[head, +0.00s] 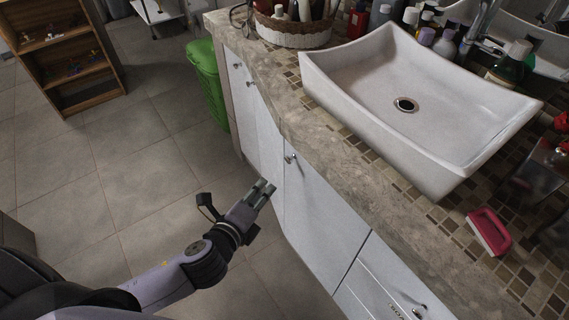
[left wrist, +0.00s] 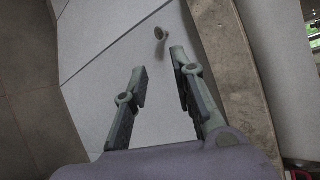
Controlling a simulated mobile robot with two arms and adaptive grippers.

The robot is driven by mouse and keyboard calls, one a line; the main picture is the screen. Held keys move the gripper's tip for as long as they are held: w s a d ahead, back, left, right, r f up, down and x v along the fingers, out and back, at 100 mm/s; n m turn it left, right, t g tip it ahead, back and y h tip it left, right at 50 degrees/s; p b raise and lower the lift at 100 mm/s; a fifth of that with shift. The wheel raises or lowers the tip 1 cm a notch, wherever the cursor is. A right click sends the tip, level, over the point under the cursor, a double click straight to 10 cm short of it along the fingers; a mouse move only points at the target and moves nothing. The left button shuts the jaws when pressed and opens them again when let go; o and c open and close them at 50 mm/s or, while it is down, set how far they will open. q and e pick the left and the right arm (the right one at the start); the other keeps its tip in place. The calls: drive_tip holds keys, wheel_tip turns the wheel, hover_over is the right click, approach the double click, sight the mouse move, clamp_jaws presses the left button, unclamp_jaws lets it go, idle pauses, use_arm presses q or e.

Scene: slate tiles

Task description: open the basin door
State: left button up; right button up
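The basin door (head: 314,213) is a white cabinet panel under the stone countertop, and it looks shut. Its small round metal knob (head: 290,158) is near its upper left corner. In the left wrist view a knob (left wrist: 159,33) shows on a white panel beyond the fingertips. My left gripper (head: 268,188) is in front of the cabinet, below and left of the knob. Its two fingers (left wrist: 158,62) are apart with nothing between them, and they do not touch the knob. My right gripper is in neither view.
The white basin (head: 375,95) stands on the countertop (head: 262,70), whose edge overhangs the doors. A drawer front (head: 375,290) is at the lower right. A green bin (head: 207,85) stands by the cabinet's far end.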

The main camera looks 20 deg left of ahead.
sight(287, 161)
use_arm(q)
drive_tip(key=x, duration=1.5)
drive_tip(key=shift+w+d+f, duration=0.1)
drive_tip(key=shift+w+f, duration=0.05)
drive_tip(key=shift+w, duration=0.15)
drive_tip(key=shift+c, duration=0.5)
clamp_jaws()
